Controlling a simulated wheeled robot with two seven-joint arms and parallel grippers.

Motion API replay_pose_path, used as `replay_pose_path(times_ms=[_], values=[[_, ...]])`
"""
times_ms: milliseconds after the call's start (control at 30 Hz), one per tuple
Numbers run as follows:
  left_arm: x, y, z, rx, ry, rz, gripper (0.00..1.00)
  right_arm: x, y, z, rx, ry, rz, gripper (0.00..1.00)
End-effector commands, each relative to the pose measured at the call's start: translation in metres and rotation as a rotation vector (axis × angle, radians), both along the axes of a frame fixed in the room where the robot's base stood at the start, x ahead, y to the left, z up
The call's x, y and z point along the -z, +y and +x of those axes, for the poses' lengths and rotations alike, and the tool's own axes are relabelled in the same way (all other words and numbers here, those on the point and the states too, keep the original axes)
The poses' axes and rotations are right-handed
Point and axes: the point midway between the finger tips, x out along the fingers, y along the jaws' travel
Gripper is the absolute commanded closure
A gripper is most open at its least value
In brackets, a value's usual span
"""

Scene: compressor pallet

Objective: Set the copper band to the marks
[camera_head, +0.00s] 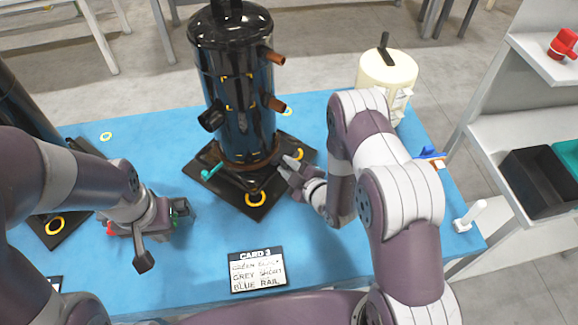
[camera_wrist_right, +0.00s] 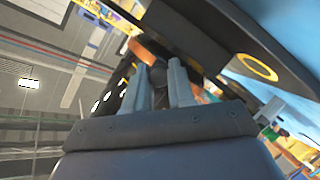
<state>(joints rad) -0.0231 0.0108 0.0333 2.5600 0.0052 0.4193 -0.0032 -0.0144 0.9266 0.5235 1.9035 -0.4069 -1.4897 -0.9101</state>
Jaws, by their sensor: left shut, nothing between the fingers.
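The copper band (camera_head: 250,166) goes around the foot of the tall black compressor (camera_head: 243,110). It also shows in the right wrist view (camera_wrist_right: 152,53). Yellow marks (camera_head: 240,106) sit higher on the compressor's side. My right gripper (camera_head: 288,168) is at the band's right side, low by the base. In the right wrist view a dark round knob (camera_wrist_right: 158,75) shows between its two fingers, which are apart. I cannot tell whether they grip it. My left gripper (camera_head: 143,258) is shut and empty, left of the compressor, over the blue table (camera_head: 200,265).
The compressor stands on a black base plate (camera_head: 245,205) with a green handle (camera_head: 210,172). A card (camera_head: 257,269) lies in front. A cream canister (camera_head: 387,75) stands at back right. A second black unit (camera_head: 20,110) is partly hidden at left. Shelves with a black bin (camera_head: 535,180) stand at right.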

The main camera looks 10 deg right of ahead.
Motion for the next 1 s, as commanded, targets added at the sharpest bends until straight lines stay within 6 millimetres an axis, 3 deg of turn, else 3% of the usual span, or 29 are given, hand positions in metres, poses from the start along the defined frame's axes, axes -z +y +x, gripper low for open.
replay_pose_path(times_ms=[300,567,600,667,1000], values=[[-0.027,0.0,0.0,0.0,0.0,0.0,1.0,-0.04,-0.001,0.001,0.003,-0.004,0.0,1.0],[-0.024,0.0,0.0,0.0,0.0,0.0,1.0,-0.038,-0.001,0.001,0.003,-0.004,0.0,1.0],[-0.024,0.0,0.0,0.0,0.0,0.0,1.0,-0.038,-0.001,0.001,0.003,-0.004,0.001,0.7],[-0.023,0.0,0.0,0.0,0.0,0.0,1.0,-0.038,-0.001,0.001,0.003,-0.003,0.001,0.51],[-0.023,0.0,0.0,0.0,0.0,0.0,1.0,-0.038,-0.002,-0.002,0.002,-0.001,0.0,0.51]])
